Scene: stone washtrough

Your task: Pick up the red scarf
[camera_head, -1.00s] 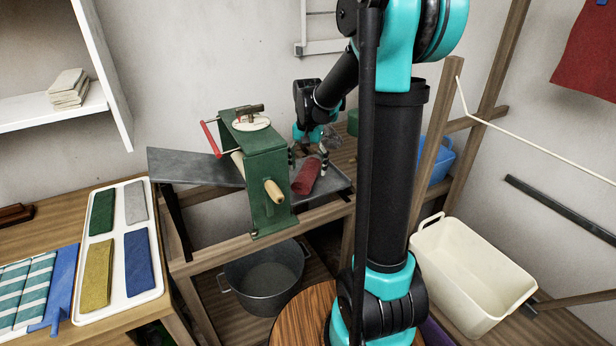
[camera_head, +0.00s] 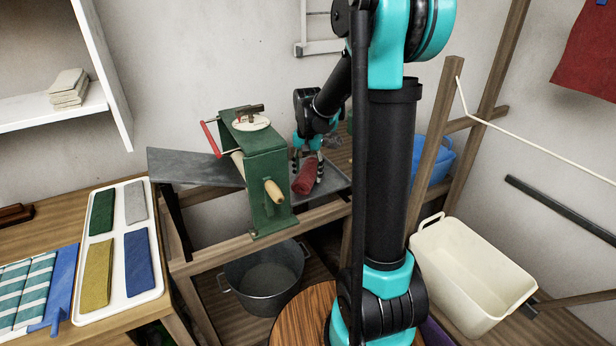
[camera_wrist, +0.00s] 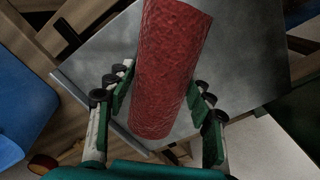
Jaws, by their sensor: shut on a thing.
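The red scarf (camera_head: 306,176) is a rolled bundle on the grey metal tray (camera_head: 333,185) to the right of the green wringer. It also shows large in the wrist view (camera_wrist: 170,70), running from the top edge down between the fingers. My gripper (camera_head: 307,168) is over the scarf, pointing down, with a finger on either side. In the wrist view my gripper (camera_wrist: 163,108) is shut on the scarf, its green finger pads against both sides. The scarf appears still at the tray; I cannot tell any gap beneath it.
A dark metal pot (camera_head: 265,275) is below. A cream tub (camera_head: 470,275) and a blue basin (camera_head: 432,160) are at the right. A white tray (camera_head: 122,300) of folded cloths lies at the left.

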